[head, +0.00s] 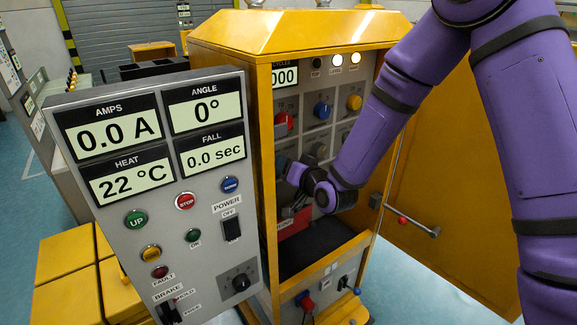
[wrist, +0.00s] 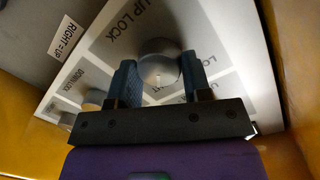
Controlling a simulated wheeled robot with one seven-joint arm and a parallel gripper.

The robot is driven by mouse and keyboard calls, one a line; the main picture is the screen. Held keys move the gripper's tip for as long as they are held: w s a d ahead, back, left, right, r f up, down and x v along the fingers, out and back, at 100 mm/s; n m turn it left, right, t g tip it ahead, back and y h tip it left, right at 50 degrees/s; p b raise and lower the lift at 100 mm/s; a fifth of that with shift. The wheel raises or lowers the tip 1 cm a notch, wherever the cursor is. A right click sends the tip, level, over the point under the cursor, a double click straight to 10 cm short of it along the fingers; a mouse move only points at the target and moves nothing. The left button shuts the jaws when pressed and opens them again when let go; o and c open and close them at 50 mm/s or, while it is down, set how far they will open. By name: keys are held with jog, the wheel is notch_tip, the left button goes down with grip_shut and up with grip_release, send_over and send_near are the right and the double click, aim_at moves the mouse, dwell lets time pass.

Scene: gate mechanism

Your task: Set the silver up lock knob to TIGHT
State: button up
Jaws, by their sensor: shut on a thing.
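The silver up lock knob (wrist: 158,58) is in the upper middle of the wrist view, on a light panel (wrist: 100,48) beside the printed words UP LOCK. A short white mark shows on the knob. My gripper (wrist: 160,74) has one dark blue finger on each side of the knob and is shut on it. The panel's words at the right are partly covered by a finger, and I cannot read a TIGHT mark. In the head view my gripper (head: 285,168) reaches into the yellow cabinet (head: 262,150), and the held knob cannot be made out there.
A brass-coloured knob (wrist: 95,98) sits left of my gripper, by a DOWN LOCK label. Yellow walls flank the panel closely. The grey control box (head: 205,225) stands at the cabinet's left. The open yellow door (head: 455,200) with a metal rod (head: 412,223) is at the right.

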jog(key=shift+m, duration=0.4)
jog(key=o, duration=0.9)
jog(key=shift+d, duration=0.1)
jog(key=v, duration=1)
jog(key=shift+s+d, duration=0.2)
jog(key=shift+s, duration=0.1)
